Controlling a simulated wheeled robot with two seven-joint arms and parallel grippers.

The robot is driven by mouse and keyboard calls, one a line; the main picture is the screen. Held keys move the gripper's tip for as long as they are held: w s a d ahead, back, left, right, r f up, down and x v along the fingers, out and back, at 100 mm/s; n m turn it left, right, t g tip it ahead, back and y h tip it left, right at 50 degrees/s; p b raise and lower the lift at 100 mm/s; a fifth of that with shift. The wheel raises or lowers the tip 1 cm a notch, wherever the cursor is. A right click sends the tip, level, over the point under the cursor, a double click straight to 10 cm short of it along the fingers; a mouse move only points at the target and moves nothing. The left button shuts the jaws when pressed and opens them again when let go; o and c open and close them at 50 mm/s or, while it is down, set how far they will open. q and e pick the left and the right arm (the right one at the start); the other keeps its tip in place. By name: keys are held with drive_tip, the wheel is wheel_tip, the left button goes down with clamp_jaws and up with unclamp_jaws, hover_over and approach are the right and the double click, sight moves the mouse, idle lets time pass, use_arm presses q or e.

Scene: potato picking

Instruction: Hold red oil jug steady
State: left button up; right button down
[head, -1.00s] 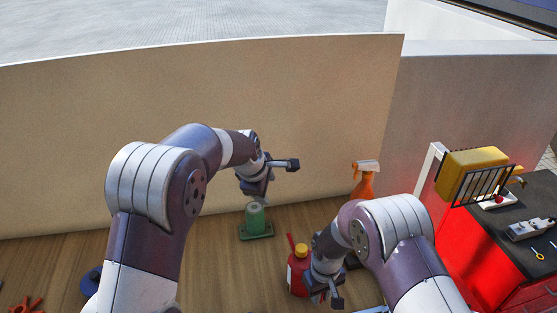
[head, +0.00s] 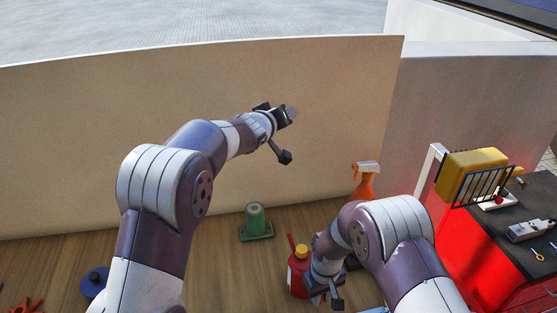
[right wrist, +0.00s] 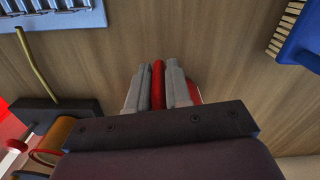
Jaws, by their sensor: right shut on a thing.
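The red oil jug (head: 298,277) with a yellow cap stands on the wooden floor at bottom centre of the head view, partly hidden by my right gripper. My right gripper (head: 318,285) is at the jug's right side. In the right wrist view, my right gripper (right wrist: 158,85) has its two grey fingers closed on a narrow red part of the jug (right wrist: 158,82). My left gripper (head: 288,118) is raised before the tan wall, away from the jug. A pale blurred shape shows at its tip; I cannot tell its jaw state.
A green cylinder on a square base (head: 256,224) stands left of the jug. An orange spray bottle (head: 364,184) stands behind my right arm. A red cabinet (head: 482,262) with a dark top is at right. A blue round thing (head: 94,280) lies at left. A blue brush (right wrist: 300,35) shows in the wrist view.

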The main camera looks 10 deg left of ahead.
idle(0.3)
drive_tip(key=c, duration=1)
unclamp_jaws()
drive_tip(key=shift+o, duration=0.2)
wheel_tip(320, 180, up, 12)
drive_tip(key=shift+f, duration=0.1)
use_arm(q)
drive_tip(key=s+a+f+m+g+y, duration=0.2)
drive_tip(key=s+a+f+g, duration=0.1)
drive_tip(key=s+f, duration=0.45)
drive_tip(key=s+a+f+m+g+y, duration=0.1)
drive_tip(key=s+a+f+m+g, duration=0.2)
drive_tip(key=s+f, duration=0.5)
drive_tip(key=s+a+f+g+b, duration=0.1)
drive_tip(key=s+a+f+g, duration=0.1)
drive_tip(key=s, duration=1.1)
drive_tip(key=s+a+f+g+b, duration=0.1)
drive_tip(key=s+f+g, duration=0.3)
drive_tip(key=s, duration=0.9)
drive_tip(key=shift+a+f+n+b, duration=0.35)
drive_tip(key=shift+f+n+b, duration=0.1)
drive_tip(key=shift+b, duration=0.2)
use_arm(e)
drive_tip(key=s+d+r+m+t, duration=0.1)
drive_tip(key=s+d+m, duration=0.4)
drive_tip(key=s+d, duration=0.8)
drive_tip(key=shift+s+r+m, duration=0.15)
drive_tip(key=shift+s+m, duration=0.15)
drive_tip(key=shift+s, duration=0.55)
